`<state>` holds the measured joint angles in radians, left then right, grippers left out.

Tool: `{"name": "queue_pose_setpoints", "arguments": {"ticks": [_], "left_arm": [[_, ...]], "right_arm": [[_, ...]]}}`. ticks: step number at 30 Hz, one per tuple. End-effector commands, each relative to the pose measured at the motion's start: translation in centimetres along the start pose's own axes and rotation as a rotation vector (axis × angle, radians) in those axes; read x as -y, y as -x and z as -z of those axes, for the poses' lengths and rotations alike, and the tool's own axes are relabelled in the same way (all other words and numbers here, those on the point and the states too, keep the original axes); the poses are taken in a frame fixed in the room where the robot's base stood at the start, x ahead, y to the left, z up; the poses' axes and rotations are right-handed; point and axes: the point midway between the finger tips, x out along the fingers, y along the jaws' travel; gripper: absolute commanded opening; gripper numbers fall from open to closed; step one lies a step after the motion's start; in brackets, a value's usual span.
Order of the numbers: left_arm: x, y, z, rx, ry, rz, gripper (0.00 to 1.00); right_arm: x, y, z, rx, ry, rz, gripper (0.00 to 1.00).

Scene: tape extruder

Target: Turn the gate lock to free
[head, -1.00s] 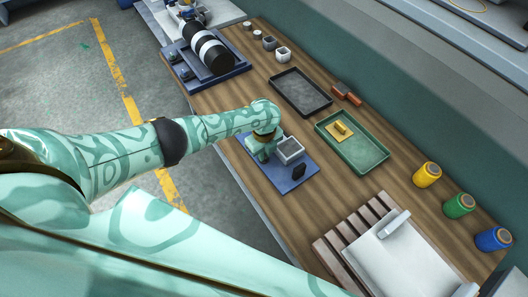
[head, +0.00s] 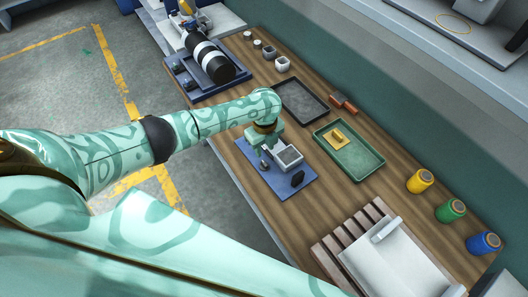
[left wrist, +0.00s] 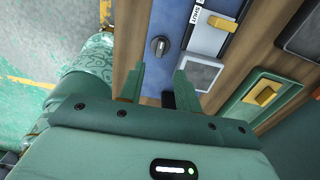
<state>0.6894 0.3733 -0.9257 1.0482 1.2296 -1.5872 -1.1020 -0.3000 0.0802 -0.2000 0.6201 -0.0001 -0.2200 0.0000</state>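A blue base plate (head: 290,190) lies on the bench with a white box with a grey top (head: 289,155) on it. A small dark knob (head: 263,166) stands on the plate beside the box; in the left wrist view the knob (left wrist: 159,47) is round with a raised grip. I take it for the gate lock, but cannot read a label for it. A black piece (head: 298,179) sits near the plate's front end. My left gripper (left wrist: 160,70) is open and empty, its fingertips apart just short of the knob in that view. My right gripper is out of view.
A green tray (head: 363,169) holding a yellow piece (head: 338,137) lies to the right. A dark tray (head: 318,113) is behind. Colored spools (head: 420,181) stand at right.

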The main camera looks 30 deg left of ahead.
Motion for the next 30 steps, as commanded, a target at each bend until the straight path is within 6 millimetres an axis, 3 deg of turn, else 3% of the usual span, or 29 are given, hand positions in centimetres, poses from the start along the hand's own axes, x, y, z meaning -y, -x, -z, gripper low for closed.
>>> {"name": "queue_pose_setpoints", "arguments": {"ticks": [1,6,24,26,30], "left_arm": [[0.0,1.4,-0.1,0.001,0.000,0.002,0.34],[0.0,3.1,0.0,0.000,0.001,0.001,0.34],[0.0,3.2,0.1,-0.001,0.001,0.001,0.34],[-0.1,3.0,0.6,-0.003,0.004,0.005,0.34],[-0.7,2.0,4.2,-0.014,0.040,0.055,0.34]], "right_arm": [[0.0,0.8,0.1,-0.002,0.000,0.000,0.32],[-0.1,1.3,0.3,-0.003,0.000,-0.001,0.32],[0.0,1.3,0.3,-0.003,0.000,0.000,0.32],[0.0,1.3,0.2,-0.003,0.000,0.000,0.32],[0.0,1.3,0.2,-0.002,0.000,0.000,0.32]]}}
